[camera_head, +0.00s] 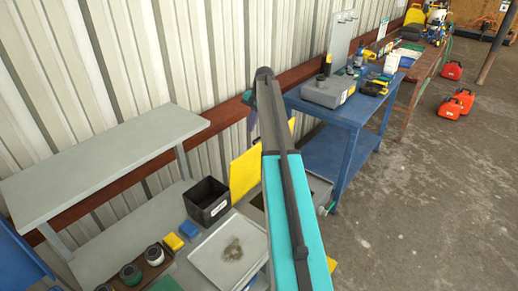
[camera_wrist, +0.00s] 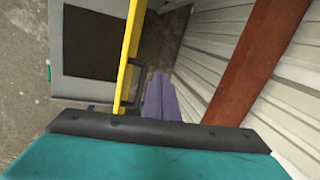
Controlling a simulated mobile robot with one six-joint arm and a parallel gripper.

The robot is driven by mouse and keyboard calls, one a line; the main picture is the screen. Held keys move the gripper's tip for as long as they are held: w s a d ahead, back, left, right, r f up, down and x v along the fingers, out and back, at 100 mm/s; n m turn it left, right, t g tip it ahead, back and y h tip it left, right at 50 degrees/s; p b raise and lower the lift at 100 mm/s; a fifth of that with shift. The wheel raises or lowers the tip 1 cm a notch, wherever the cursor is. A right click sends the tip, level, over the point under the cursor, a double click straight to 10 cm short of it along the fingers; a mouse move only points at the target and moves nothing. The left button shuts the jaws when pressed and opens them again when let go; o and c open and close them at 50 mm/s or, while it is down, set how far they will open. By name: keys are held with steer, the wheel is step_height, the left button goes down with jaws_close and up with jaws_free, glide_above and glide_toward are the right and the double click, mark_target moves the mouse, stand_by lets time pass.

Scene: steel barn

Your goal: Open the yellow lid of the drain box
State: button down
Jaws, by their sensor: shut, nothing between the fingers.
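The yellow lid (camera_head: 245,174) stands upright on the drain box (camera_head: 319,187), which is mostly hidden behind my arm in the head view. In the wrist view the lid (camera_wrist: 131,42) shows nearly edge-on, with a dark handle on its wall-facing side. The grey box (camera_wrist: 72,88) lies left of it there, its dark opening uncovered. My gripper (camera_wrist: 158,78) has its purple fingers shut and empty, on the wall side of the lid, close to the handle. Contact with the handle cannot be told. In the head view my gripper (camera_head: 252,122) is partly hidden by my arm.
A corrugated wall (camera_head: 150,60) with a brown rail (camera_head: 215,117) runs close behind. A black bin (camera_head: 207,202) and a pale tray (camera_head: 207,262) stand left of the box. A blue workbench (camera_head: 345,115) stands to the right. Open floor (camera_head: 420,190) lies farther right.

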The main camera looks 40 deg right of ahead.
steer(key=s+a+r+t+y+b, duration=0.1)
steer(key=s+a+t+b, duration=0.25)
steer(key=s, duration=0.25)
steer(key=s+a+r+t+y+b, duration=0.1)
steer(key=s+a+t+b, duration=0.1)
steer(key=s+b, duration=0.35)
steer(key=s+d+f+m+t+b, duration=0.1)
steer(key=s+d+b, duration=0.3)
steer(key=s, duration=0.6)
steer(key=shift+s+d+f+t+h+b, duration=0.3)
steer(key=shift+s+t+h+b, duration=0.1)
steer(key=shift+t, duration=0.15)
steer(key=shift+w+a, duration=0.1)
steer(key=shift+w, duration=0.05)
steer(key=p, duration=0.4)
glide_toward(252, 151)
steer(key=w+f, duration=0.3)
steer(key=shift+w+a+f+p, duration=0.25)
steer(key=shift+w+a+p, duration=0.05)
steer(key=shift+w+a, duration=0.2)
